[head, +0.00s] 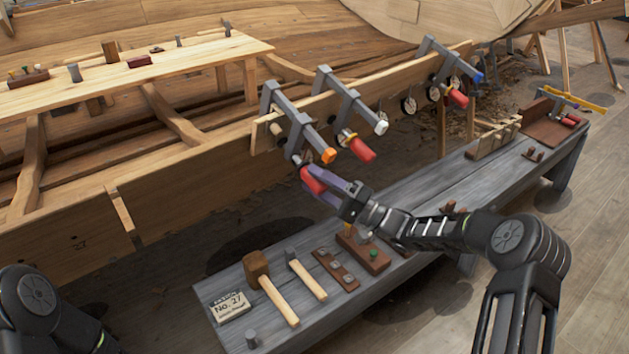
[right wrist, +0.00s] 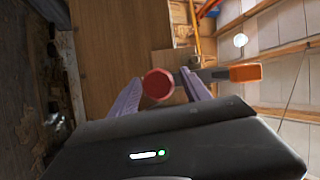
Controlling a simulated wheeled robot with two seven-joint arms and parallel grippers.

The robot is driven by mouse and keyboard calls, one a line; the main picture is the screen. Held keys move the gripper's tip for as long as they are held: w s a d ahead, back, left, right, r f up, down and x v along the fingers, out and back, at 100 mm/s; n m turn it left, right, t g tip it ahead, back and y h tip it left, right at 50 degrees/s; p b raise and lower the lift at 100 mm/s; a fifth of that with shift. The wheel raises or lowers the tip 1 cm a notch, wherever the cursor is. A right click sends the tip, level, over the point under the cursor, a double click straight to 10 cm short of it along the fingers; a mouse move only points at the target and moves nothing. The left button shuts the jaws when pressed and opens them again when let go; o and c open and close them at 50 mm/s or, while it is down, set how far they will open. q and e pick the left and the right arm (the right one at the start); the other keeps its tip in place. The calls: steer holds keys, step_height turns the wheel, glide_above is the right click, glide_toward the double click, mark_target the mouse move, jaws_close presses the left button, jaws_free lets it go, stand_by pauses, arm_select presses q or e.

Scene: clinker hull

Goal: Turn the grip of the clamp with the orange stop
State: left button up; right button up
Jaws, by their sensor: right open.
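The clamp with the orange stop (head: 328,156) is the leftmost clamp on the hull's upper plank, and its stop also shows at the right in the right wrist view (right wrist: 245,72). Its red grip (head: 313,179) hangs below the bar and shows end-on in the right wrist view (right wrist: 158,84). My right gripper (head: 318,184) is open, with its purple fingers on either side of the grip. I cannot tell whether either finger touches it. The fingers hide part of the grip in the head view. My left gripper is out of view.
A clamp with a white stop (head: 381,127) and red grip (head: 362,149) stands close to the right. A clamp with a blue stop (head: 477,76) is farther right. A grey bench (head: 225,282) below carries a mallet (head: 258,268), a hammer (head: 306,276) and small blocks.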

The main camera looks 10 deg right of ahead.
steer(key=v, duration=0.7)
steer(key=shift+d+b, duration=0.15)
steer(key=shift+b, duration=0.15)
stand_by(0.7)
steer(key=s+d+r+m+t+h+p, duration=0.2)
steer(key=d+r+m+t+h+p, duration=0.15)
steer(key=r+p, duration=0.4)
steer(key=s+a+f+n+g+h+p, duration=0.1)
steer(key=a+f+n+h, duration=0.4)
steer(key=n, duration=0.9)
steer(key=shift+s+f+p, duration=0.3)
steer(key=shift+s+p, duration=0.35)
steer(key=shift+p, duration=0.15)
